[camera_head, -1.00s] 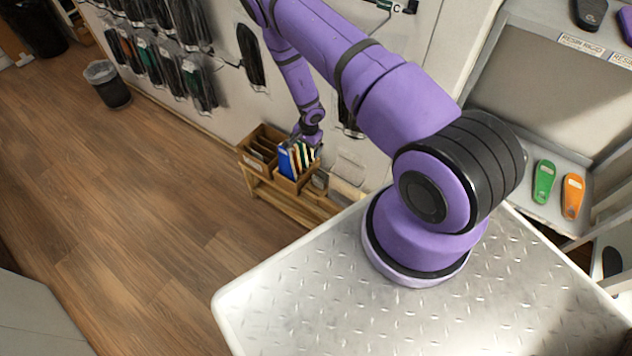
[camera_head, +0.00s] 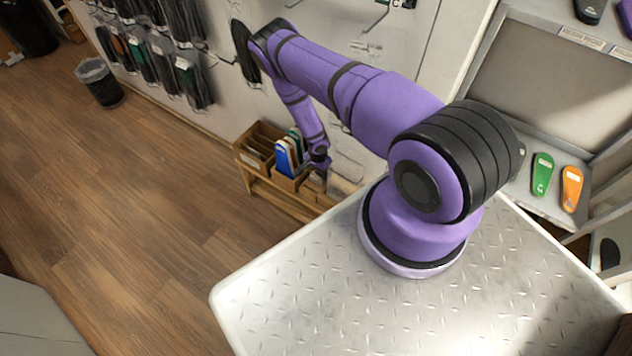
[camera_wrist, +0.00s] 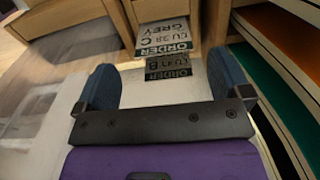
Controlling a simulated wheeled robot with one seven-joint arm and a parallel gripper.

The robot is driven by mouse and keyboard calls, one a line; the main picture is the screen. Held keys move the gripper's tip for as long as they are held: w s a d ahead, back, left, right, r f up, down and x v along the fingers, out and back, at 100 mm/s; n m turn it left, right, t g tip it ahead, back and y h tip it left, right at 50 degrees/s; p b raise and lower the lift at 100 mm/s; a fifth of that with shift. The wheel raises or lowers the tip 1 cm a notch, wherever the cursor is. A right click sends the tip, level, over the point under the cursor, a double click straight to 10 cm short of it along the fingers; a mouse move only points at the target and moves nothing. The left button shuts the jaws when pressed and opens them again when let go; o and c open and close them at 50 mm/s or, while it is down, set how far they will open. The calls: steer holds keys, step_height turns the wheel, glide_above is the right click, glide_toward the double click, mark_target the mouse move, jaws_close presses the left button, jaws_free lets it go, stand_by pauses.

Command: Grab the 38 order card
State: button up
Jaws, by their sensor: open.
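In the wrist view, a light grey card (camera_wrist: 163,37) printed "ORDER", "GREY" and what looks like "EU 38 C" lies by a wooden compartment, its print upside down. A darker order card (camera_wrist: 168,67), apparently reading "EU 41 B", lies nearer me, just below it. My gripper (camera_wrist: 161,66) is open, its two dark blue fingers apart on either side of the cards' line. Nothing is between the fingers that I can see held. In the head view my gripper (camera_head: 319,172) is at the right end of the wooden organizer; the cards cannot be made out there.
The wooden organizer (camera_head: 256,177) holds blue, white and green upright pieces close beside my gripper. Orange (camera_wrist: 290,25) and green (camera_wrist: 272,85) sheets stand in wooden slots near the right finger. Open floor lies to the left.

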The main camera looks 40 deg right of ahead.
mark_target(316, 177)
steer(key=shift+w+a+f, duration=0.1)
steer(key=shift+a+f, duration=0.05)
steer(key=shift+f, duration=1.15)
steer(key=shift+w+a+f, duration=0.1)
steer(key=shift+f, duration=1.2)
steer(key=shift+c, duration=0.3)
steer(key=c, duration=0.9)
